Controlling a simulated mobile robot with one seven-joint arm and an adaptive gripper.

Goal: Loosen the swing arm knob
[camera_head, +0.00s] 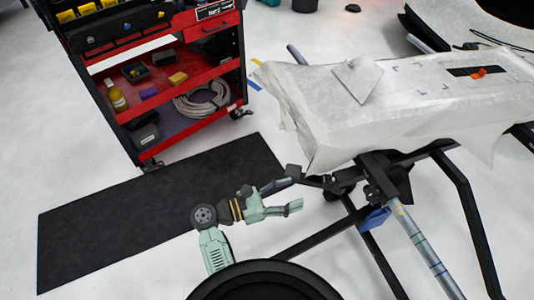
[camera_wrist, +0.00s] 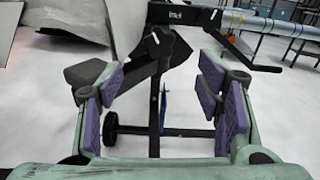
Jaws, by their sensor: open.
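My gripper (camera_head: 290,195) is open and empty, with its fingers pointing toward the black frame of the wrapped stand. A dark block-like knob (camera_head: 293,171) sits at the end of a short black arm on the near left side of the stand. It is just beyond the upper fingertip in the head view. In the wrist view, what looks like the same dark knob (camera_wrist: 84,73) is behind and partly hidden by the left finger, off to the left of the gap between the purple pads. Whether finger and knob touch is not clear.
The stand (camera_head: 462,215) has black legs and a white-draped top (camera_head: 400,115) overhanging near the arm. A red tool cart (camera_head: 190,125) stands at the back left. A black mat (camera_head: 130,215) lies on the floor. The pale floor left of the mat is clear.

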